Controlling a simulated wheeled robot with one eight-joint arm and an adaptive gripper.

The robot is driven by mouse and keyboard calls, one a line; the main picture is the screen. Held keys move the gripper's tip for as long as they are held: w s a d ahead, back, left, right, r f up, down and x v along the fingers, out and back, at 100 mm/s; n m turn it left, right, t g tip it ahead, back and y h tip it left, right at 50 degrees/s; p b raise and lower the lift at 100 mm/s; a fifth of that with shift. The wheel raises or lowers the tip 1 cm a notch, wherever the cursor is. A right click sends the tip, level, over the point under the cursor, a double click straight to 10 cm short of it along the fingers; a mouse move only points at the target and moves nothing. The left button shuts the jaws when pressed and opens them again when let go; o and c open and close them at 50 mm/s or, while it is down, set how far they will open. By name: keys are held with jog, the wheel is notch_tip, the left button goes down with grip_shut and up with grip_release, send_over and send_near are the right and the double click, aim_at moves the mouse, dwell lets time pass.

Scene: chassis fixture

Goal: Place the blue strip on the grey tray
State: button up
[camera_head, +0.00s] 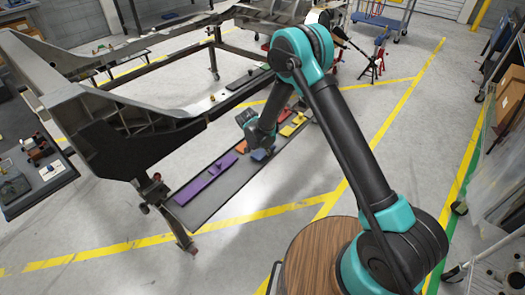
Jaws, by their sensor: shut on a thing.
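The long grey tray (217,196) runs diagonally along the near side of the chassis frame. A purple strip (207,181) lies on its near end. The blue strip (263,154) shows as a small patch just below my gripper (258,148), over the middle of the tray. My gripper points down and is shut on the blue strip. The fingertips are too small and dark to make out, and part of the strip is hidden. I cannot tell whether the strip touches the tray.
An orange piece (241,147) is close left of my gripper. A yellow piece (292,125) and a red piece (281,115) lie farther along the tray. The large metal chassis frame (130,125) stands left and behind. A table with small parts (62,178) is at far left.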

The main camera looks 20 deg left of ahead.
jog(key=shift+f, duration=0.5)
jog(key=shift+f, duration=0.1)
jog(key=o, duration=0.9)
jog(key=v, duration=1.2)
jog(key=shift+d, duration=0.1)
